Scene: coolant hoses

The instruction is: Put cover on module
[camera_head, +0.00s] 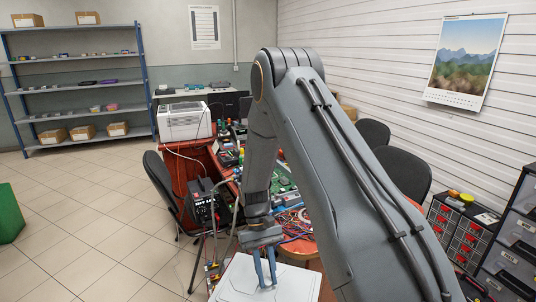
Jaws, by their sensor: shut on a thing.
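My gripper (265,282) points down at the bottom middle of the head view, with its two blue fingers low against a pale grey-white cover (235,284). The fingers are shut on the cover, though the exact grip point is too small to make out. The cover is a broad, flat panel, and the bottom edge of the picture cuts it off. I cannot make out the module; it may be hidden under the cover or behind my arm. I cannot tell whether the cover touches anything below it.
A cluttered red workbench (190,166) with a white machine (184,121), green boards and red and blue hoses (295,226) lies beyond my gripper. A dark device (203,203) stands left of it. Drawer cabinets (462,238) stand at right. Open tiled floor (95,225) lies left.

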